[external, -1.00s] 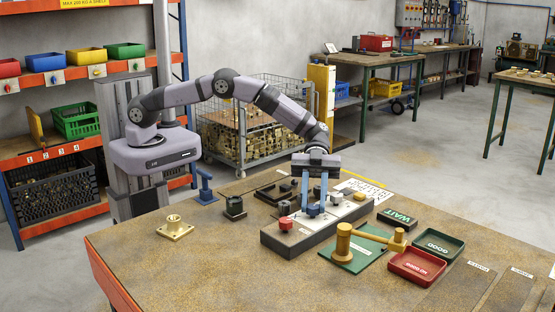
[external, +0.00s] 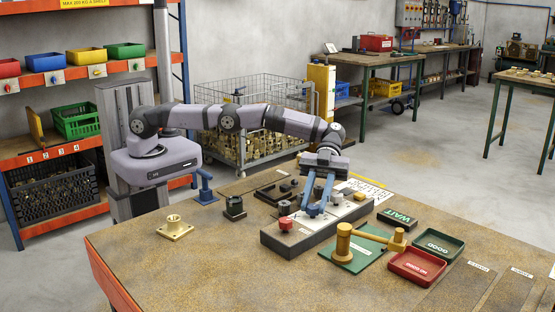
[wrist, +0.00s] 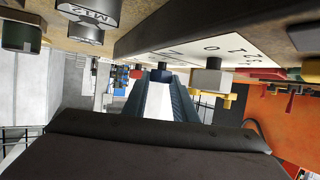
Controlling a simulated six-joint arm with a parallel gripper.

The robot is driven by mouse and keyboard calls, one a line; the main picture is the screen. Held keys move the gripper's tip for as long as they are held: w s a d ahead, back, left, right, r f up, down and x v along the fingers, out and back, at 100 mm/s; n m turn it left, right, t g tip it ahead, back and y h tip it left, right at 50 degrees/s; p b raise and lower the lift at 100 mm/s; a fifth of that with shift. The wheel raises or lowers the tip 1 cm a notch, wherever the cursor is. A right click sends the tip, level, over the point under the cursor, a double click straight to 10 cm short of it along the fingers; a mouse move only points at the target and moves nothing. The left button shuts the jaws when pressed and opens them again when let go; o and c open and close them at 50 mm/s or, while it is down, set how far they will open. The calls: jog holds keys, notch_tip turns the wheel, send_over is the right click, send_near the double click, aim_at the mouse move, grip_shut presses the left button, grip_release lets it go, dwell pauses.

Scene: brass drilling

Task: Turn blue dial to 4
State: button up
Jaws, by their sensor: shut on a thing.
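The dial panel (external: 275,240) is a long dark block with a pale top on the bench. The blue dial (external: 312,211) sits on it between a red dial (external: 285,224) and a white dial (external: 337,198). My gripper (external: 313,209) is shut on the blue dial, its blue fingers tilted, with the wrist up and to the right. In the wrist view, the blue dial (wrist: 160,75) shows between the far ends of the fingers. A pale dial (wrist: 211,76) is beside it. The blue dial's pointer and the number it faces are hidden.
A yellow dial (external: 360,196) is at the panel's far end. A brass hammer-like piece (external: 343,243) lies on a green mat (external: 360,261) in front. A red tray (external: 417,266) and a green tray (external: 438,246) are to the right.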

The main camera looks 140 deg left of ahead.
jog(key=shift+w+r, duration=0.1)
jog(key=shift+r, duration=0.15)
jog(key=o, duration=1)
jog(key=shift+o, duration=0.2)
jog(key=shift+f, duration=0.15)
jog(key=shift+a, duration=0.15)
jog(key=shift+s+a+b, duration=0.4)
jog(key=shift+a+b, duration=0.05)
jog(key=shift+a, duration=0.05)
jog(key=shift+s+a+r+p, duration=0.15)
jog(key=shift+r+p, duration=0.3)
jog(key=shift+r, duration=0.05)
jog(key=shift+s+a+r+p, duration=0.3)
jog(key=shift+a+p, duration=0.15)
jog(key=shift+p, duration=0.15)
notch_tip(320, 180, up, 7)
jog(key=p, duration=0.6)
jog(key=shift+f, duration=0.2)
